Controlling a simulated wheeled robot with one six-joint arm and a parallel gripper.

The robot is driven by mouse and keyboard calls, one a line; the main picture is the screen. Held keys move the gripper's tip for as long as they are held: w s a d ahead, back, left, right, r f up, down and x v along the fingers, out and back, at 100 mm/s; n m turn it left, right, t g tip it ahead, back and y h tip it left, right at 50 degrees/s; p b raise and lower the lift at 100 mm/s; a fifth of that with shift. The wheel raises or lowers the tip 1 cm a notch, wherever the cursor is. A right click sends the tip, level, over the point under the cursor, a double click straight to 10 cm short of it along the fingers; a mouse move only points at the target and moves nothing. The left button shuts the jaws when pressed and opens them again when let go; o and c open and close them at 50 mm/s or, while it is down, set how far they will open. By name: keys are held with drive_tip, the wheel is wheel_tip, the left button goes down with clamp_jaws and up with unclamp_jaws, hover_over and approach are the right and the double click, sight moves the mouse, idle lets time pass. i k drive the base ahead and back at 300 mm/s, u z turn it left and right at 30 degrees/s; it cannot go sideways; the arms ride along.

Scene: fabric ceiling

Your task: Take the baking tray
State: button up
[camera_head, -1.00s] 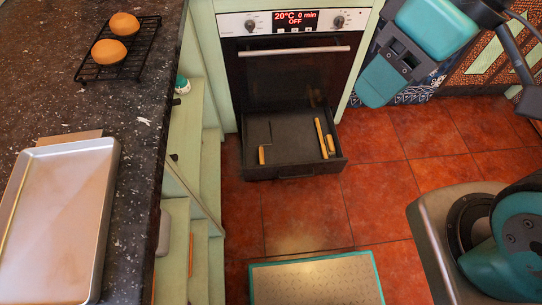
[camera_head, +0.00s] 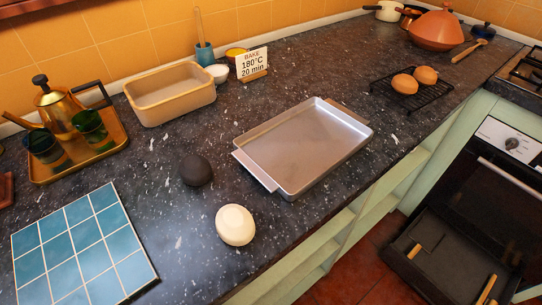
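The baking tray (camera_head: 304,146) is a shallow, empty silver metal pan. It lies flat on the dark speckled counter, near the counter's front edge. A flat handle shows at its left end and a brownish strip shows beyond its far right side. Nothing touches it from above. My gripper is not in the head view now.
A white round object (camera_head: 236,225) and a dark ball (camera_head: 196,170) lie left of the tray. A beige dish (camera_head: 170,94) and a sign (camera_head: 252,64) stand behind. A rack (camera_head: 412,92) holds two buns. An oven drawer (camera_head: 440,262) stands open.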

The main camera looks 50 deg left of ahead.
sight(289, 154)
drive_tip(key=k, duration=1.1)
drive_tip(key=z, duration=0.65)
drive_tip(key=i, duration=1.6)
drive_tip(key=u, duration=3.05)
drive_tip(key=i, duration=0.25)
drive_tip(key=z, duration=0.05)
